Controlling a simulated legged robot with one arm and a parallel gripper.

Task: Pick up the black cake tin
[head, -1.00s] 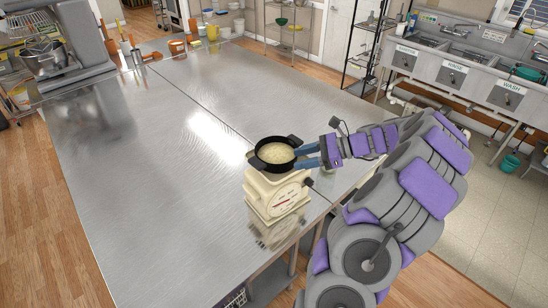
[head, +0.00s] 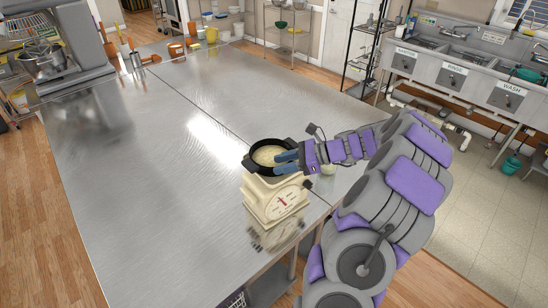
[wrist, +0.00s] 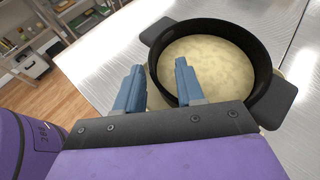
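The black cake tin (head: 256,168) is round with two side handles and holds pale batter. It sits on top of the cream scale (head: 270,205) near the right edge of the metal table. My gripper (head: 276,164) reaches it from the right, with its blue fingers apart over the tin's right side. In the wrist view the tin (wrist: 262,62) fills the upper right. There my gripper (wrist: 158,78) has its right finger over the batter and its left finger outside the rim. Whether either finger touches the wall I cannot tell.
The metal table (head: 150,180) is mostly bare to the left. A stand mixer (head: 70,50) stands at the back left. Labelled sinks (head: 450,70) are at the right, and a black wire rack (head: 368,50) stands behind the table.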

